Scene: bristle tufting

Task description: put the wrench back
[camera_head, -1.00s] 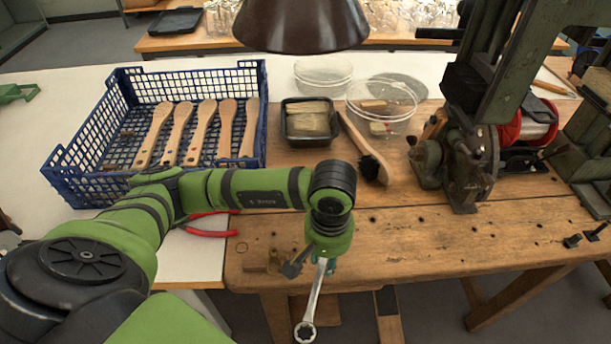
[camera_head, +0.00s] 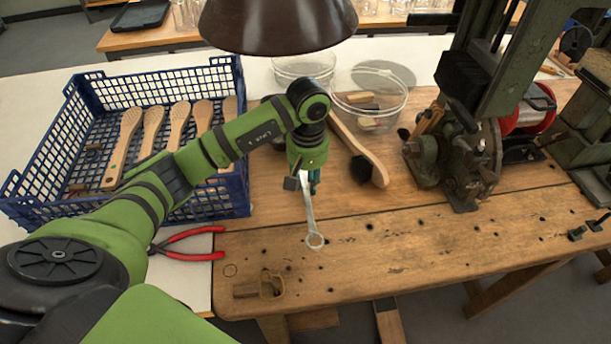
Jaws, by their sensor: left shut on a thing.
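The wrench (camera_head: 311,218) is a silver tool hanging down from my left gripper (camera_head: 305,183), with its ring end lowest. My left gripper is shut on the wrench's upper part, which the fingers partly hide. The wrench appears over the wooden workbench (camera_head: 400,235), left of its middle. I cannot tell whether its ring end touches the bench top. My right gripper does not show.
A blue crate (camera_head: 245,150) with wooden brush handles stands at the left. Red-handled pliers (camera_head: 190,243) lie near the bench's left edge. A brush (camera_head: 362,155), clear tubs (camera_head: 370,100) and a green machine (camera_head: 460,150) stand behind. The front bench is mostly clear.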

